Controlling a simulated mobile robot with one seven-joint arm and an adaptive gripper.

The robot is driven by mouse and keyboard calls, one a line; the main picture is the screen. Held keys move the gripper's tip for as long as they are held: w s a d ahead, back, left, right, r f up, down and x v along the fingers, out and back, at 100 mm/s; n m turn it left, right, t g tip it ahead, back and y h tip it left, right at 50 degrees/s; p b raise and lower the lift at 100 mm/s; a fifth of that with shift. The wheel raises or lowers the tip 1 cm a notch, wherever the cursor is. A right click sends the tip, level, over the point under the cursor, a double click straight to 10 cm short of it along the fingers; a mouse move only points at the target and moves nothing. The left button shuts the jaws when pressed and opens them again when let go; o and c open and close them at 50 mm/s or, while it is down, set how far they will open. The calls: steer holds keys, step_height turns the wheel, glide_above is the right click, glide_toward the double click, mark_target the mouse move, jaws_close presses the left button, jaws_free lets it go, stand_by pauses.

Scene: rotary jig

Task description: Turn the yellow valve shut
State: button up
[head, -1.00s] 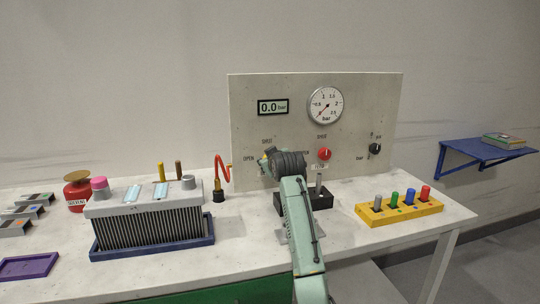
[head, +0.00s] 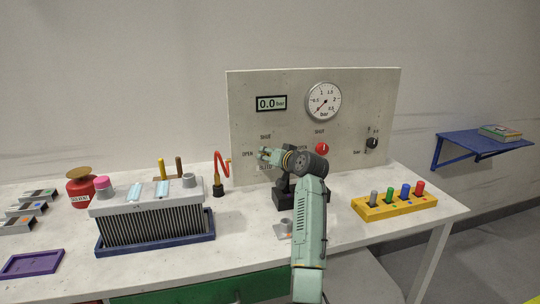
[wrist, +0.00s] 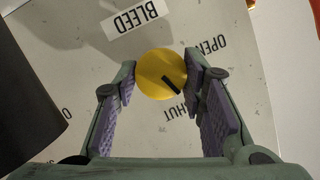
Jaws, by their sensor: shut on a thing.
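The yellow valve (wrist: 155,72) is a round knob with a black pointer mark, seen in the wrist view against the grey panel (wrist: 85,55). My gripper (wrist: 160,73) is shut on it, one purple-padded finger on each side. The pointer slants to the lower right, between the OPEN label (wrist: 205,45) and the partly hidden SHUT label (wrist: 182,112), nearer to SHUT. The BLEED label (wrist: 137,17) is at the top. In the head view my gripper (head: 263,156) is at the left part of the panel and hides the valve.
A red knob (head: 322,149) and a black knob (head: 372,143) are on the panel right of my gripper. The gauge (head: 323,100) and the 0.0 bar display (head: 272,104) are above. A yellow peg block (head: 392,207) sits at the right.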

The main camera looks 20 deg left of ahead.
steer(key=shift+m+y, duration=0.3)
steer(key=shift+m, duration=0.2)
steer(key=o, duration=1.1)
steer(key=shift+o, duration=0.2)
steer(key=v, duration=1.2)
steer(key=shift+r, duration=0.1)
